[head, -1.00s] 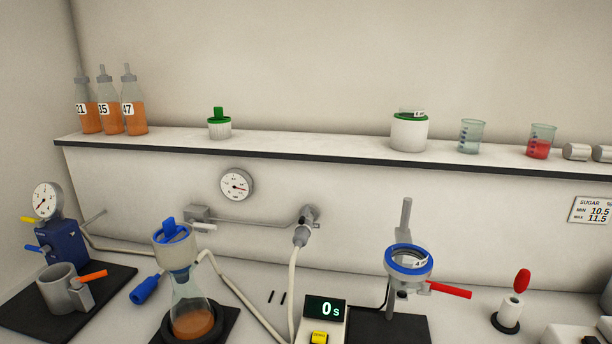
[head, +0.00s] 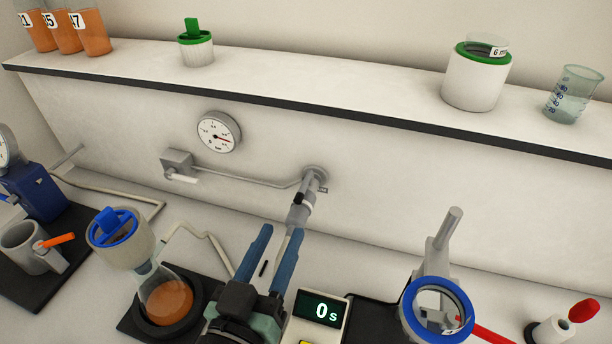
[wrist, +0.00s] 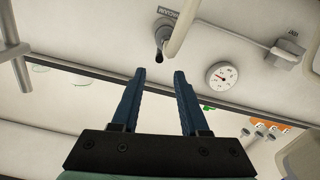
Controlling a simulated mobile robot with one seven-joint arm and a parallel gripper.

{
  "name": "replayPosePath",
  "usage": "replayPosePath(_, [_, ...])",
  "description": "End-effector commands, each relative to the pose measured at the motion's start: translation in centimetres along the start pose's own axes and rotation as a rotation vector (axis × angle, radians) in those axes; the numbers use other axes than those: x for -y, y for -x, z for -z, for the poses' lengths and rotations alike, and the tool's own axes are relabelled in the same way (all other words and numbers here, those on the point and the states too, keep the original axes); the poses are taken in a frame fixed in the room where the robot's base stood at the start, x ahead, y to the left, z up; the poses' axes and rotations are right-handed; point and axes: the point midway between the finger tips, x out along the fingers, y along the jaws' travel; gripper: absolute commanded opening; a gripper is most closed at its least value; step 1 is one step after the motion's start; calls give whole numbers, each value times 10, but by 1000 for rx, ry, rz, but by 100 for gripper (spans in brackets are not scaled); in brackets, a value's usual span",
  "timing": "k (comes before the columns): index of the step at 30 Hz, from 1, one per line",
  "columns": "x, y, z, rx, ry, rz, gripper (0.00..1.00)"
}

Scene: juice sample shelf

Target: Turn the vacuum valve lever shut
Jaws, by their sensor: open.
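The vacuum valve (head: 312,183) is a grey fitting on the wall below the shelf, with a pale hose hanging from it. Its short lever has a black tip (head: 298,198). In the wrist view the black lever tip (wrist: 159,57) appears just beyond the fingertips, roughly in line with the gap, beside the label VACUUM. My gripper (head: 281,231), with two blue fingers, is open and empty and points toward the valve. It also shows in the wrist view (wrist: 160,72). I see no clear contact with the lever; the exact distance is hard to tell.
A wall gauge (head: 219,132) and a box with a white lever (head: 178,166) are left of the valve. The shelf edge (head: 330,110) runs above.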

Motion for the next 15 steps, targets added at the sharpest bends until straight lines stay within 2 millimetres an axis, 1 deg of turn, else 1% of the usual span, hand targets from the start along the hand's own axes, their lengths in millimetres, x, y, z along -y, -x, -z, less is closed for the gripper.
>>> replayPosePath(1, [-3,-11,4,0,0,-6,44])
replayPosePath(9, [-2,-69,5,-1,-1,-4,44])
replayPosePath(12, [-3,-85,4,0,1,-5,44])
replayPosePath(15, [-2,-97,2,0,0,-3,44])
